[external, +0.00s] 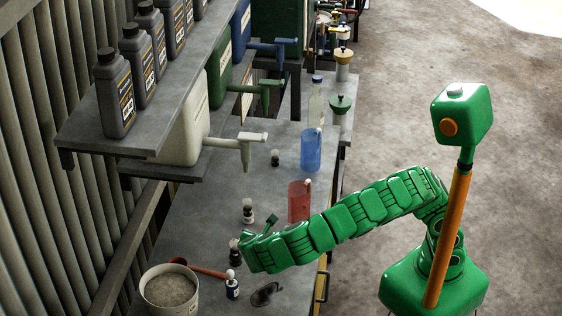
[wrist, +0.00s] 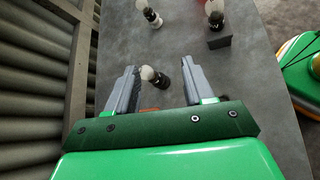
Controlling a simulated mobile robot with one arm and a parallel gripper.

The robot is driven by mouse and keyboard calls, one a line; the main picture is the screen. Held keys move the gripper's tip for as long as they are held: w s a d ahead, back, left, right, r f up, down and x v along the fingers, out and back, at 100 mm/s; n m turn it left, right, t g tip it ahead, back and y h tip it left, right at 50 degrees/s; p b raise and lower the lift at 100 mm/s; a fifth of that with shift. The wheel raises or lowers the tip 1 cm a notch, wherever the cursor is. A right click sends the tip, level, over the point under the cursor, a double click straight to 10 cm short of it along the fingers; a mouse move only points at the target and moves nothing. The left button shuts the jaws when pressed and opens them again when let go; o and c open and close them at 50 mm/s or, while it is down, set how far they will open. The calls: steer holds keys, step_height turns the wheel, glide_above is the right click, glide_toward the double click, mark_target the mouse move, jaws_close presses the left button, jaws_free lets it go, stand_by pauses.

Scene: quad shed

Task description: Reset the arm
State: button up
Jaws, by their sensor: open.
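My green arm reaches left over the grey workbench (external: 205,225). My gripper (external: 256,228) is at the arm's end, above the near part of the bench. In the wrist view my gripper (wrist: 160,78) has its two grey fingers wide apart. A small dark bottle with a round white top (wrist: 160,86) shows between and below the fingers. It does not appear to touch either finger. Nothing is held. In the external view a small dark bottle (external: 234,256) stands just left of the gripper, and another (external: 247,212) stands behind it.
A grey-filled bucket (external: 152,300), a blue-labelled bottle (external: 232,289) and a dark flat object (external: 265,294) are near the front. A red cup (external: 299,198) and blue cup (external: 311,148) stand behind my arm. A shelf (external: 85,130) with black bottles overhangs the left.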

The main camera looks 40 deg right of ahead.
steer(key=w+d+r+m+g+y, duration=0.35)
steer(key=d+r+m, duration=0.3)
steer(key=d, duration=0.75)
steer(key=w+d+r+m+g+y, duration=0.2)
steer(key=w+d+r+m, duration=0.4)
steer(key=d, duration=0.8)
steer(key=w+d+r+m+g+y, duration=0.1)
steer(key=d+r+m+g+y, duration=0.25)
steer(key=d+m, duration=0.75)
steer(key=s+d+f+m+g+h, duration=0.1)
steer(key=s+d+f, duration=0.7)
steer(key=s, duration=0.2)
steer(key=s+d+f+g+h, duration=0.1)
steer(key=s+d+f+h, duration=0.1)
steer(key=s+d+f, duration=0.5)
steer(key=s+f, duration=0.1)
steer(key=s, duration=0.3)
steer(key=shift+s+d+m, duration=0.2)
steer(key=shift+d+m, duration=0.15)
